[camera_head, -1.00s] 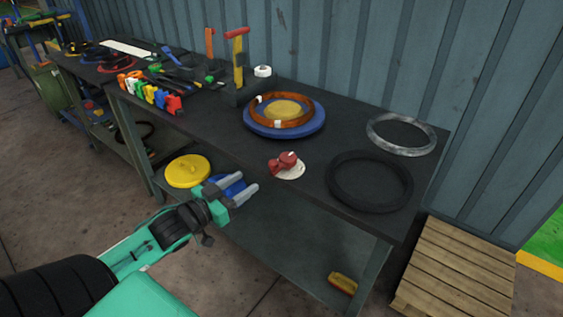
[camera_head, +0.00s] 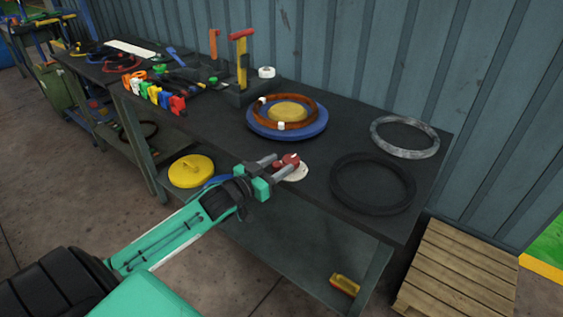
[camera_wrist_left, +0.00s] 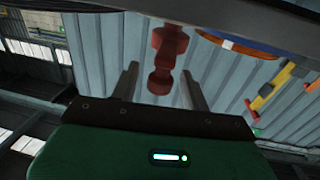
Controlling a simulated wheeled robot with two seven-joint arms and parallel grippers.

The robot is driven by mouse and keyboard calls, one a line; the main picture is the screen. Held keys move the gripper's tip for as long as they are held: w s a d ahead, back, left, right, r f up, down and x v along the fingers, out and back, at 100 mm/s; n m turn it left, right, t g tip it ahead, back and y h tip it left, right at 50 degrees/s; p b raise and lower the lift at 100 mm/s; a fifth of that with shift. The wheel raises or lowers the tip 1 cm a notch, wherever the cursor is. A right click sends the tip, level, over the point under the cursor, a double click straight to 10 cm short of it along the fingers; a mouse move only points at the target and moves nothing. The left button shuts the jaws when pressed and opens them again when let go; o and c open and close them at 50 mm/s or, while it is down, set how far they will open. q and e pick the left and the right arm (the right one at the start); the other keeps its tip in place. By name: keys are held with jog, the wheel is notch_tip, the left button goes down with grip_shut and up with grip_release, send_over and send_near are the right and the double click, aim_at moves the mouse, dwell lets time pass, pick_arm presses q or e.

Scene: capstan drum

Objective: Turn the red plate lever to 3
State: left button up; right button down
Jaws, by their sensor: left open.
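The red lever (camera_head: 289,159) sits on a small pale round plate (camera_head: 299,176) near the bench's front edge. No numbers on the plate can be read. My left gripper (camera_head: 285,165) is open at the lever, with its fingers pointing at it from the front. In the left wrist view the red lever (camera_wrist_left: 163,55) shows between the two spread fingers of the left gripper (camera_wrist_left: 160,82). I cannot tell whether either finger touches it. My right gripper is not in view.
A blue disc (camera_head: 260,128) with a brown ring (camera_head: 310,120) lies behind the lever. A black ring (camera_head: 372,208) and a grey ring (camera_head: 433,150) lie to the right. Colored clamps (camera_head: 155,94) stand at left. A yellow disc (camera_head: 190,171) is on the lower shelf.

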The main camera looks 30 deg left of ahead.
pick_arm(q)
jog(key=shift+x, duration=0.95)
grip_shut()
